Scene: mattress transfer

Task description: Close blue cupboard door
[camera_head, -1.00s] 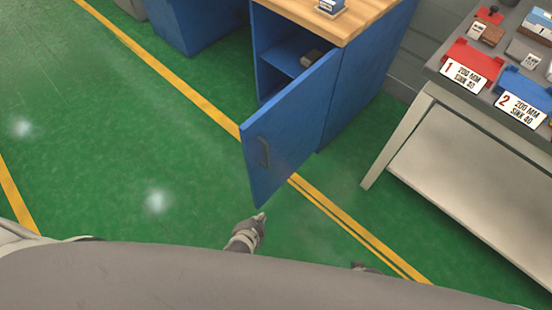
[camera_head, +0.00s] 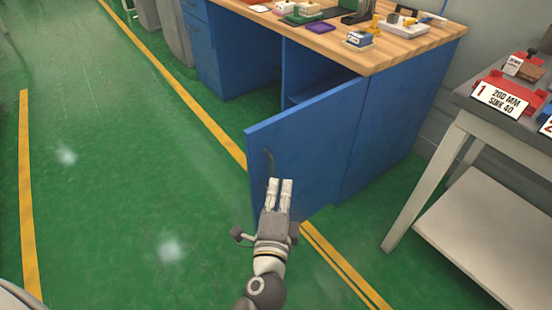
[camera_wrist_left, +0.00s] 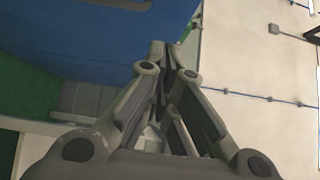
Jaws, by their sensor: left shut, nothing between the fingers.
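The blue cupboard door (camera_head: 315,145) stands ajar, swung out from the blue cupboard (camera_head: 395,125) under the wooden worktop. Its dark handle (camera_head: 268,162) is near the door's free left edge. My left gripper (camera_head: 280,181) is shut and empty, with its fingertips in front of the door's outer face, just below and right of the handle. I cannot tell whether they touch the door. In the left wrist view the shut fingers (camera_wrist_left: 171,52) point up beside a blue surface (camera_wrist_left: 90,35). My right gripper is not in view.
The wooden worktop (camera_head: 410,50) carries several small items and trays. A grey table (camera_head: 475,105) with red parts and a lower shelf (camera_head: 490,225) stands to the right. The green floor (camera_head: 130,190) at left is clear, with yellow lines.

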